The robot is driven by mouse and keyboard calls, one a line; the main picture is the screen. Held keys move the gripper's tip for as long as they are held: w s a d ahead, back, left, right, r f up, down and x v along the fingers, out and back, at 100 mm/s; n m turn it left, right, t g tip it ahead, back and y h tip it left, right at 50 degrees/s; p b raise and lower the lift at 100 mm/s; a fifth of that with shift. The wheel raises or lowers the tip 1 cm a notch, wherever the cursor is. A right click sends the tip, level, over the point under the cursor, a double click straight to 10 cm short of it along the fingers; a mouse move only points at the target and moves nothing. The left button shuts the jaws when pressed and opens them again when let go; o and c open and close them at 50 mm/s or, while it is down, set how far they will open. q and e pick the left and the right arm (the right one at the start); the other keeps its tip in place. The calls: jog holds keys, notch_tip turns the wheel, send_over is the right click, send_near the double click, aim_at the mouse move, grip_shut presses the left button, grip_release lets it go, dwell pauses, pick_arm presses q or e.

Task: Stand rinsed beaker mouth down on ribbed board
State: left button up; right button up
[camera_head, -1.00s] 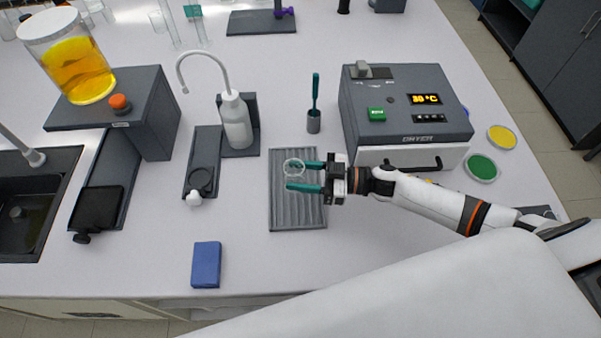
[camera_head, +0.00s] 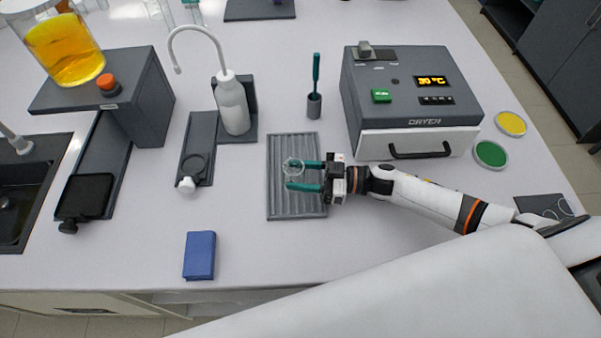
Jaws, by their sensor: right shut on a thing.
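The clear beaker (camera_head: 293,167) is held over the middle of the grey ribbed board (camera_head: 278,207). My right gripper (camera_head: 305,175) comes in from the right, with its two green fingers on either side of the beaker, shut on it. The beaker is small and transparent here; I cannot tell which way its mouth faces or whether it touches the ribs. My left gripper is not in view.
The dryer (camera_head: 415,100) stands behind my right arm. A white wash bottle (camera_head: 232,104) and a brush in a holder (camera_head: 314,105) stand behind the board. A blue block (camera_head: 200,255) lies front left. The board is otherwise bare.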

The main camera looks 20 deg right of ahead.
jog(key=shift+f+b, duration=0.35)
jog(key=shift+f, duration=0.1)
dwell(0.4)
jog(key=o, duration=1.1)
